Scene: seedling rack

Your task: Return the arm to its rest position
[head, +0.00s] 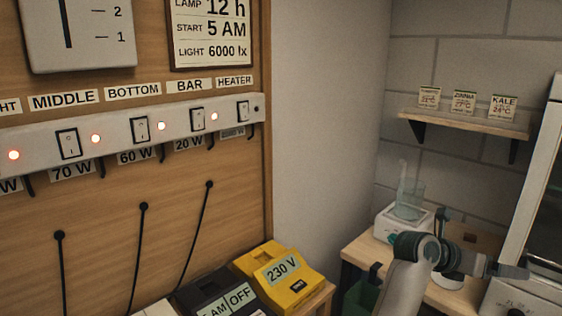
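My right arm (415,255), grey with teal joint rings, comes in from the bottom right and bends toward the right. My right gripper (518,271) is a dark, small shape at the arm's end, in front of the tall glass-fronted cabinet at the right edge. Its fingers are seen too small and side-on to tell whether they are apart, and no held thing shows. My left arm and gripper are not in view.
A power strip (120,138) with labelled switches and lit red lamps runs along the wooden panel. A yellow 230 V box (283,270) stands below. A white device with a beaker (410,205) is on the wooden bench. A wall shelf (465,122) holds seed packets.

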